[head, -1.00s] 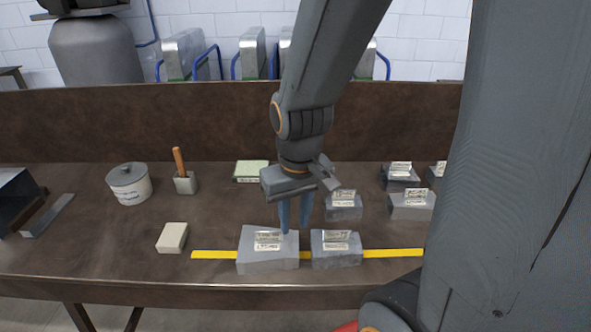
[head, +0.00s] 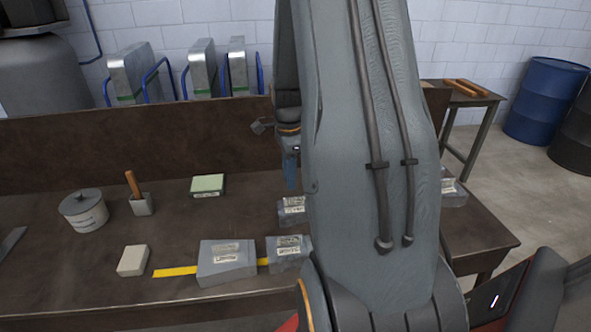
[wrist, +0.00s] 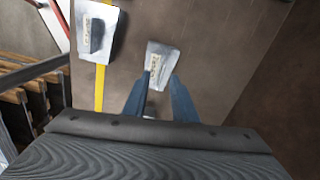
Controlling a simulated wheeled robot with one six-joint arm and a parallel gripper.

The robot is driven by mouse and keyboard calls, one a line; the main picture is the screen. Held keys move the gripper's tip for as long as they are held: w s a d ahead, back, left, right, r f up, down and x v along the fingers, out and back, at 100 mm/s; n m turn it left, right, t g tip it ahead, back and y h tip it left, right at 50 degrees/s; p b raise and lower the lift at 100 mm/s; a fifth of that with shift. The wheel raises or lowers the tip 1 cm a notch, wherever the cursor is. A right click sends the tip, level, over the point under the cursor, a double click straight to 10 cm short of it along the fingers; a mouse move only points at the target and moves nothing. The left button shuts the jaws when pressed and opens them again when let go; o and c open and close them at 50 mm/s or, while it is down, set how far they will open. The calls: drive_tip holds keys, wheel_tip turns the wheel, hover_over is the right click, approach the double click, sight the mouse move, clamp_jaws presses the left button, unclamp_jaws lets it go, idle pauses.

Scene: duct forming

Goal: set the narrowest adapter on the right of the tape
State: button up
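Two grey metal adapters with pale labels stand on the yellow tape (head: 175,272): a larger one (head: 226,262) and a smaller one (head: 288,252), partly hidden by my arm. The smaller one also seems to show in the wrist view (wrist: 99,32). A third adapter (head: 291,212) stands behind the tape. In the wrist view an adapter (wrist: 164,54), apparently this one, lies below and between my fingertips. My gripper (wrist: 159,76) is open, its blue fingers apart; in the head view it (head: 290,180) is partly hidden. Another adapter (head: 455,192) shows right of my arm.
A pale block (head: 133,260), a lidded pot (head: 84,210), a wooden-handled tool (head: 138,195) and a green-topped block (head: 208,185) stand on the left of the bench. A back board (head: 120,150) runs behind. My arm hides the tape's right part.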

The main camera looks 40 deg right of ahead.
drive_tip(key=shift+s+d+f+m, duration=0.1)
drive_tip(key=shift+d+f+m, duration=0.1)
drive_tip(key=shift+d+m, duration=0.7)
wheel_tip(320, 180, down, 9)
drive_tip(key=b, duration=0.5)
drive_tip(key=shift+r, duration=0.1)
clamp_jaws()
idle(0.8)
drive_tip(key=shift+r+p, duration=2.95)
drive_tip(key=shift+r, duration=1.6)
